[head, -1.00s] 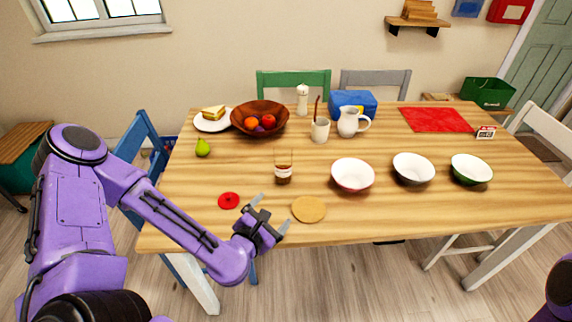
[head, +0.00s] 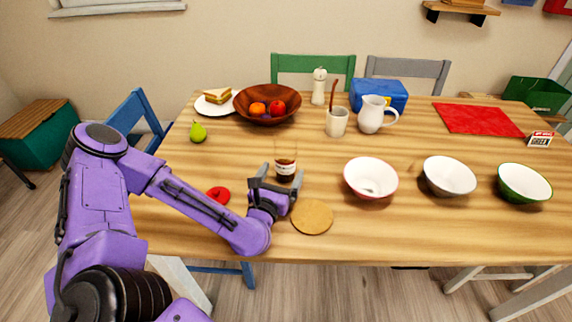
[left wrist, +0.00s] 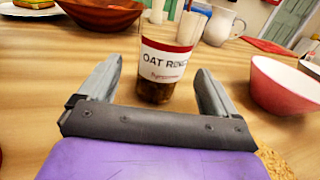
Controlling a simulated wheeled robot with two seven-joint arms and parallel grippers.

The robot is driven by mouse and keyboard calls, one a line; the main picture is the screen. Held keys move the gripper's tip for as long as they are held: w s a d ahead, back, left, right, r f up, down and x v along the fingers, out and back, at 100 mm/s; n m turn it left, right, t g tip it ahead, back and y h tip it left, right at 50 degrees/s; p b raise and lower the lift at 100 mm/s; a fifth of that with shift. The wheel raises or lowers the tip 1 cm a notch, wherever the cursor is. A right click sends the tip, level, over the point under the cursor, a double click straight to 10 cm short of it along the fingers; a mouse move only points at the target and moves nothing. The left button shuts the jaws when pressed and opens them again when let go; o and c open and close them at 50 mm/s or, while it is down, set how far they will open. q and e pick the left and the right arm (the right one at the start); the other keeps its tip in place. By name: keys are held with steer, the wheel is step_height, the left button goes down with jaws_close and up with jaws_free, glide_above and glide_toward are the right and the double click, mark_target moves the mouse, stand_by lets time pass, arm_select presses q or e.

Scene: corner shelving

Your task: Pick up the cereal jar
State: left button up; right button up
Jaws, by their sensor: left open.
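The cereal jar (head: 286,168) is a clear jar with dark contents and a white and red label, standing upright on the wooden table. In the left wrist view the jar (left wrist: 167,60) shows "OAT RIN..." on its label, with the rest curving out of sight. My left gripper (head: 280,175) is open, with its fingers pointing at the jar. In the left wrist view the left gripper (left wrist: 158,88) has one finger on each side of the jar's lower part, with gaps on both sides; I cannot tell how far the fingertips reach around it. My right gripper is not in view.
A red lid (head: 218,195) lies left of my gripper and a round cork mat (head: 312,217) lies right of it. A red-rimmed bowl (head: 371,179) stands right of the jar. A wooden fruit bowl (head: 262,104) and a mug (head: 337,122) stand behind. The table between jar and fruit bowl is clear.

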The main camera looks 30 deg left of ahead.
mark_target(288, 160)
arm_select(q)
steer(key=p+x, duration=0.1)
steer(key=x, duration=0.5)
steer(key=c, duration=1.3)
steer(key=shift+r, duration=0.15)
steer(key=shift+c, duration=0.2)
